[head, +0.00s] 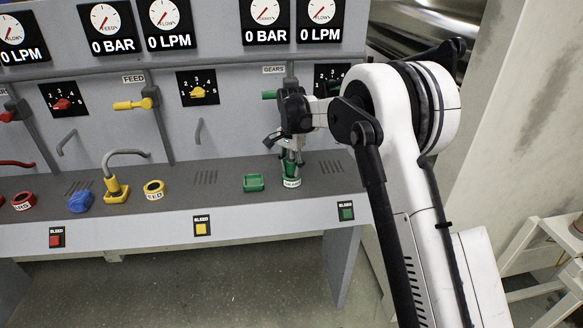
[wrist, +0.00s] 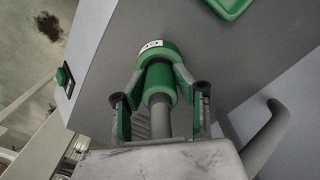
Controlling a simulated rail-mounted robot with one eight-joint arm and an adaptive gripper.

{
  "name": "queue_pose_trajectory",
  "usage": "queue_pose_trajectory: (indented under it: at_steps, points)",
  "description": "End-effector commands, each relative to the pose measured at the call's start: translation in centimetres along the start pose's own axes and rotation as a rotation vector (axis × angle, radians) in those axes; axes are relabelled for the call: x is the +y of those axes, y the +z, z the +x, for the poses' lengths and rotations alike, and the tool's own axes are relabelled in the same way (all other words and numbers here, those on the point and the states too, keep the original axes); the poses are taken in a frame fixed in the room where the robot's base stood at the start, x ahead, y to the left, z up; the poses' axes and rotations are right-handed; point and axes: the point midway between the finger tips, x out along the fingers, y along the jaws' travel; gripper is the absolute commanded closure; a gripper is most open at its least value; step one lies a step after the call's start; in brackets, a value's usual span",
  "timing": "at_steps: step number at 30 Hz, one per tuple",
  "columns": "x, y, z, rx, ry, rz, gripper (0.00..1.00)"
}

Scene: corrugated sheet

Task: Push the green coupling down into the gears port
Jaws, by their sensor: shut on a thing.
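The green coupling (wrist: 160,82) is a short cylinder on the end of a grey hose (wrist: 160,121). My gripper (head: 290,152) is shut on it, with one finger on each side in the wrist view. The green gears port (head: 291,182), a ring with a white label, is on the grey ledge right below my gripper. In the wrist view the port (wrist: 153,49) is just beyond the coupling and lined up with it. The coupling's front end overlaps the port's opening in that view, and I cannot tell how deep it sits. My fingers partly hide the coupling in the head view.
A green cap (head: 254,183) lies on the ledge left of the port. Further left are a yellow ring port (head: 154,189), a yellow coupling with hose (head: 116,190) and a blue piece (head: 81,201). The green-handled gears valve (head: 270,95) is on the panel above.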

Motion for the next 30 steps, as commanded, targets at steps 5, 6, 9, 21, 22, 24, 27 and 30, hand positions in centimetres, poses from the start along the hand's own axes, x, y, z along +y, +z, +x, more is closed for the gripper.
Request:
queue_pose_trajectory:
  at_steps: [5,6,9,21,22,24,27,30]
  points:
    - [0.0,0.0,0.4,0.000,0.000,0.000,1.00]
    - [0.0,0.0,0.5,0.000,0.000,0.000,1.00]
    - [0.0,0.0,0.5,0.000,0.000,0.000,0.62]
    - [0.0,0.0,0.2,0.000,0.000,0.000,0.50]
    - [0.0,0.0,0.1,0.000,0.000,0.000,0.50]
    - [0.0,0.0,-0.6,0.000,0.000,0.000,0.50]
    - [0.0,0.0,-2.1,0.000,0.000,0.000,0.50]
    - [0.0,0.0,-4.1,0.000,0.000,0.000,0.50]
